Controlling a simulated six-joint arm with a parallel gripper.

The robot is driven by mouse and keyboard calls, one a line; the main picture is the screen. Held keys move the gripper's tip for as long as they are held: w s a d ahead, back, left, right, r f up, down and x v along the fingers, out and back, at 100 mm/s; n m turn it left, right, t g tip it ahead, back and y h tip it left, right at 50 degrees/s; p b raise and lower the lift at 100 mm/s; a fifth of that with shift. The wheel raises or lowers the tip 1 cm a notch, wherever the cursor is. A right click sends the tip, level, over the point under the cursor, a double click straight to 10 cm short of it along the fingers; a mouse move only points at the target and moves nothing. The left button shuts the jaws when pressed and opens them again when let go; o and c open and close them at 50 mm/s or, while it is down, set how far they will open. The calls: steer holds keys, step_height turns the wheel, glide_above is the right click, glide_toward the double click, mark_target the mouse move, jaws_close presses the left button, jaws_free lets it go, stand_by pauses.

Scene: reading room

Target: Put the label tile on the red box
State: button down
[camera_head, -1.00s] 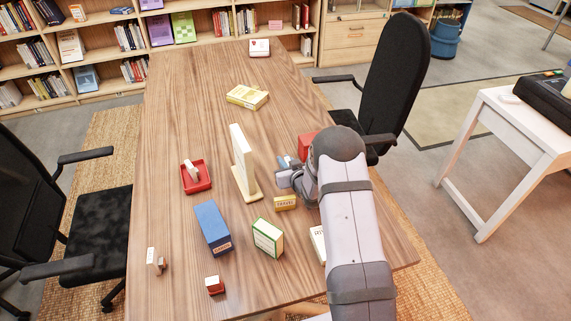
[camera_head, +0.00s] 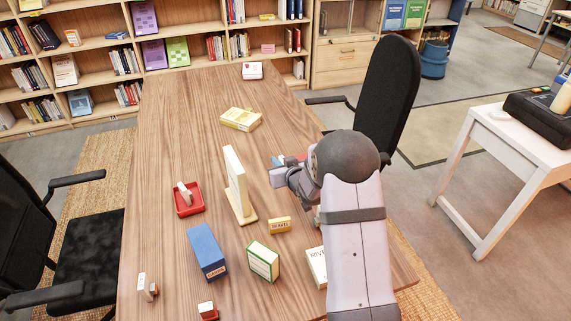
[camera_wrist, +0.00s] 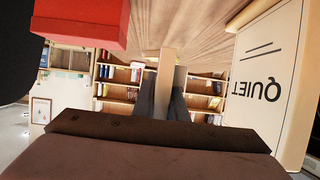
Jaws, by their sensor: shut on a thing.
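My gripper (camera_head: 281,172) hangs over the right side of the table, to the right of the upright white sign (camera_head: 236,178). In the wrist view my gripper (camera_wrist: 164,88) is shut on a thin pale tile (camera_wrist: 167,56), seen nearly edge-on between the grey fingers. The tile's printed face cannot be made out. The red box (camera_head: 299,156) is mostly hidden behind my gripper and arm in the head view. In the wrist view the red box (camera_wrist: 88,22) fills the upper left, apart from the tile.
The sign, reading QUIET (camera_wrist: 262,85), stands close on the right in the wrist view. A small yellow box (camera_head: 280,225), a blue box (camera_head: 207,250), a green-edged box (camera_head: 263,260) and a red tray (camera_head: 190,209) stand nearer. A yellow book (camera_head: 240,119) lies farther back.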

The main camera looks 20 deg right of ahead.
steer(key=w+d+r, duration=0.1)
steer(key=d, duration=0.2)
steer(key=w+d+r, duration=0.1)
steer(key=d+r, duration=0.1)
steer(key=w+d+r, duration=0.1)
steer(key=d, duration=0.2)
steer(key=shift+w+d+r, duration=0.15)
steer(key=shift+w+d, duration=0.2)
steer(key=shift+w, duration=0.05)
steer(key=w+d+r, duration=0.2)
steer(key=w+r, duration=0.2)
steer(key=shift+w+d+r+m+h, duration=0.15)
steer(key=shift+r+m+h, duration=0.15)
steer(key=shift+h, duration=0.1)
step_height(320, 180, down, 10)
steer(key=b, duration=0.2)
stand_by(0.4)
steer(key=shift+f, duration=0.2)
